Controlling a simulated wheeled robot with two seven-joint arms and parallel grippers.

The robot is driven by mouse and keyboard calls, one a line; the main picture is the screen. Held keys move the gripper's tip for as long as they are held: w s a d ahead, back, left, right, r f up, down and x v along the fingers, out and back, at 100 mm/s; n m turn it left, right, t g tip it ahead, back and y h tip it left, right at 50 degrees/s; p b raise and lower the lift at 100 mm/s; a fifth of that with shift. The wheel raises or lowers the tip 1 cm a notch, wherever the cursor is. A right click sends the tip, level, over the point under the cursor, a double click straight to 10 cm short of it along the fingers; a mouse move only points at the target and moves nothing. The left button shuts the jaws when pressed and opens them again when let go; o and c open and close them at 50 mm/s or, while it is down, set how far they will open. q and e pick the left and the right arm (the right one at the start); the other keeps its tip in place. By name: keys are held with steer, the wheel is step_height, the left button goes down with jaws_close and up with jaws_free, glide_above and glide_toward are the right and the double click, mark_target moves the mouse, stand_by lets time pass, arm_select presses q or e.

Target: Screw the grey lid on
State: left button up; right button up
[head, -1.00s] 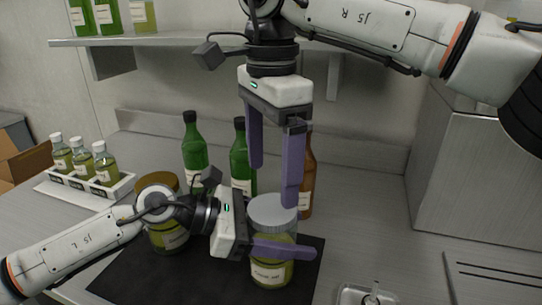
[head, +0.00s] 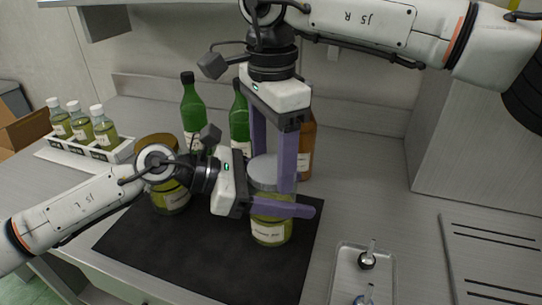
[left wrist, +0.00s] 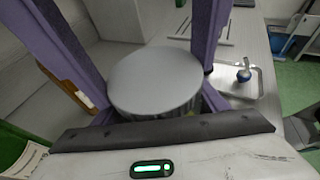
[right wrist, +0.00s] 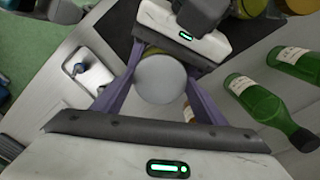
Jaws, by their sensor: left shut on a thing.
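A jar with yellow-green contents (head: 271,231) and a pale label stands on the black mat (head: 190,255). The grey lid (head: 264,168) sits level on top of it; whether its thread is engaged cannot be seen. It also shows as a disc in the left wrist view (left wrist: 156,80) and the right wrist view (right wrist: 161,79). My left gripper (head: 280,209) is shut on the jar, below the lid. My right gripper (head: 273,188) points down from above, open, with one purple finger on either side of the lid. Any narrow gap between these fingers and the lid is hard to make out.
A second jar with a brown lid (head: 170,196) stands left, partly behind my left arm. Green bottles (head: 192,115) and a brown bottle (head: 306,150) stand close behind. A small metal tray (head: 345,262) lies right. A white rack (head: 70,150) holds small bottles at left.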

steer(key=shift+w, duration=0.1)
steer(key=shift+c, duration=0.9)
steer(key=m, duration=0.3)
steer(key=shift+m, duration=0.3)
steer(key=m, duration=0.6)
steer(key=shift+w+m, duration=0.1)
steer(key=shift+m, duration=0.2)
steer(key=o, duration=1.2)
